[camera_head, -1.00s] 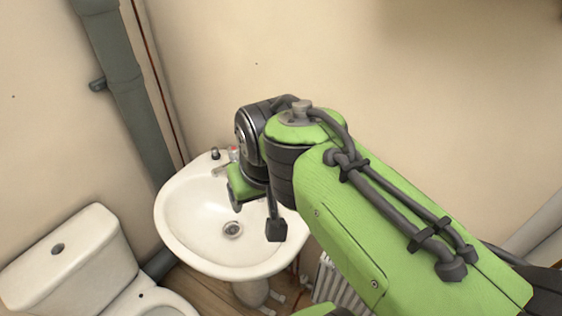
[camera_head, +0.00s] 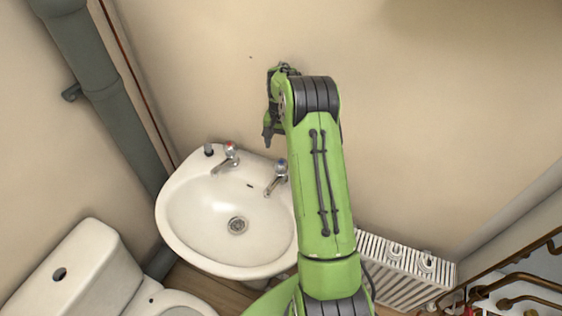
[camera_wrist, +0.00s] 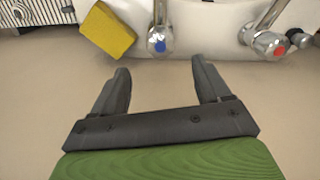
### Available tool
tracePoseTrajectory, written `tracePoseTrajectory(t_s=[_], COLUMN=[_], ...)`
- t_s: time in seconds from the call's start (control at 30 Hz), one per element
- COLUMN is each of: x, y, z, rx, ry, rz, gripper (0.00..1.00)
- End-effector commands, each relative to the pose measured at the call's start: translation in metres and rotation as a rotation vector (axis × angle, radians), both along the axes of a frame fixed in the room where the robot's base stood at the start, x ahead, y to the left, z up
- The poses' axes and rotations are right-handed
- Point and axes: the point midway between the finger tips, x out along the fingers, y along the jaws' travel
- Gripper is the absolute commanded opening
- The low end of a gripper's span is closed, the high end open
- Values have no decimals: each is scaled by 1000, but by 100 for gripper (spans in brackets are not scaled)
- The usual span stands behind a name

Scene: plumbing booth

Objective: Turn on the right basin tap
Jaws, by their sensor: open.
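The right basin tap (camera_head: 280,170) is chrome with a blue-marked top, at the back right of the white basin (camera_head: 190,251). The left tap (camera_head: 230,155) has a red mark. In the wrist view, the blue-marked tap (camera_wrist: 158,40) lies just beyond and between my fingertips, and the red-marked tap (camera_wrist: 270,43) is to their right. My gripper (camera_wrist: 160,68) is open and empty, with its fingers apart and not around the tap. In the head view, my gripper (camera_head: 267,135) is near the wall, above the back rim, partly hidden by my arm.
A yellow sponge (camera_wrist: 107,30) lies left of the blue-marked tap in the wrist view. A small dark object (camera_head: 209,150) stands beside the red-marked tap. A toilet (camera_head: 80,275) is at left, a radiator (camera_head: 405,270) at right. The wall is close behind the basin.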

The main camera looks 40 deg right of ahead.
Motion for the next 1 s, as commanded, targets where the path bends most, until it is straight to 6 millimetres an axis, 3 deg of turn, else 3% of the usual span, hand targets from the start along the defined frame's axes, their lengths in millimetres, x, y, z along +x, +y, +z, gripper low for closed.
tracePoseTrajectory(t_s=[0.1,0.3,0.5,0.73,1.0], x=[-1,0,0,0,0], y=[0,1,0,0,0], z=[-32,-76,-94,-95,-95], rx=[2,2,1,0,0], ry=[3,2,-1,-1,-1], rz=[0,1,1,1,1], gripper=[76,76,76,76,35])
